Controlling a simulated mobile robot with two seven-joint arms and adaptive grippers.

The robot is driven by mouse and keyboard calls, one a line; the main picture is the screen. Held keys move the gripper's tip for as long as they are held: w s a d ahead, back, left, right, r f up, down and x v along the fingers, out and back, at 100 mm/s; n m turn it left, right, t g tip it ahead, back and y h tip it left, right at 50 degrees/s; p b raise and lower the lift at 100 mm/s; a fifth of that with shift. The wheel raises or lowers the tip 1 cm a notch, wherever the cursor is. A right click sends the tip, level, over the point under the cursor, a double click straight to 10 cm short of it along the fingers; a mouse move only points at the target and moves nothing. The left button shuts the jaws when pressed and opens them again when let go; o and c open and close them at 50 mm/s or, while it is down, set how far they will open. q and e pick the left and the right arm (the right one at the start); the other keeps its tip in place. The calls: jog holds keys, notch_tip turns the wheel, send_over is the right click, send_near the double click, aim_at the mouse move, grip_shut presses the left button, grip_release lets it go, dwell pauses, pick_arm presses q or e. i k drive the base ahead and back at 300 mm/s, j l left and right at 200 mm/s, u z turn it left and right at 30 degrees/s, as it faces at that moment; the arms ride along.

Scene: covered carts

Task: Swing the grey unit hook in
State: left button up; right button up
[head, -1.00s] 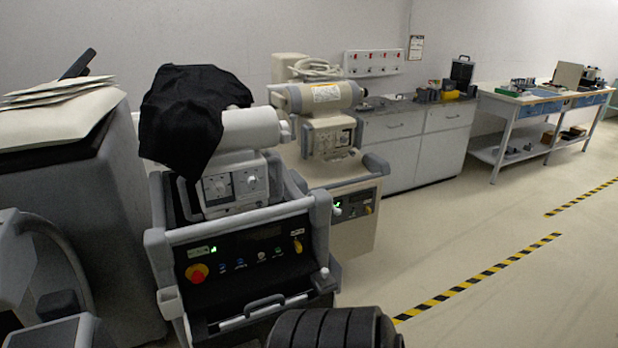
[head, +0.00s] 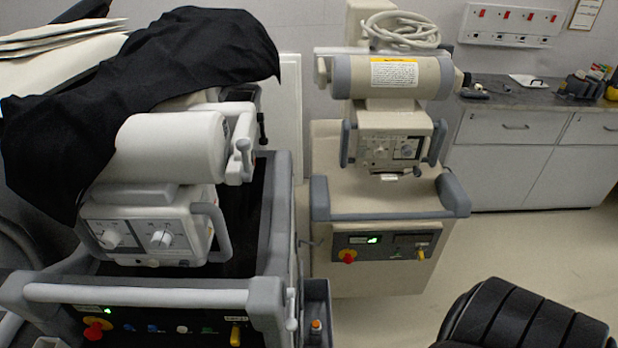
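The grey unit (head: 170,150) stands close on the left, a pale grey cylinder head above a box with two dials. A black cloth (head: 150,60) drapes over its top and left side. At the right end of the head is a small light-grey upright lever or peg (head: 243,158); I cannot tell whether it is the hook. A thin dark piece (head: 262,128) hangs just behind it. Neither of my grippers shows in the head view.
A beige unit (head: 385,220) with a coiled hose (head: 400,30) stands behind to the right. Grey cabinets (head: 540,150) line the wall. A black ridged shape (head: 530,320) fills the bottom right. Floor is clear between it and the cabinets.

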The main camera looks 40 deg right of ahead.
aim_at(300, 241)
jog(key=l+z, duration=0.1)
jog(key=l, duration=0.6)
jog(key=i+l+z, duration=0.1)
jog(key=l, duration=0.55)
jog(key=i+l+z, duration=0.1)
jog(key=l, duration=0.6)
jog(key=k+l+z, duration=0.1)
jog(key=z, duration=0.35)
jog(key=k+l+z, duration=0.1)
jog(key=l+z, duration=0.3)
jog(key=j, duration=0.05)
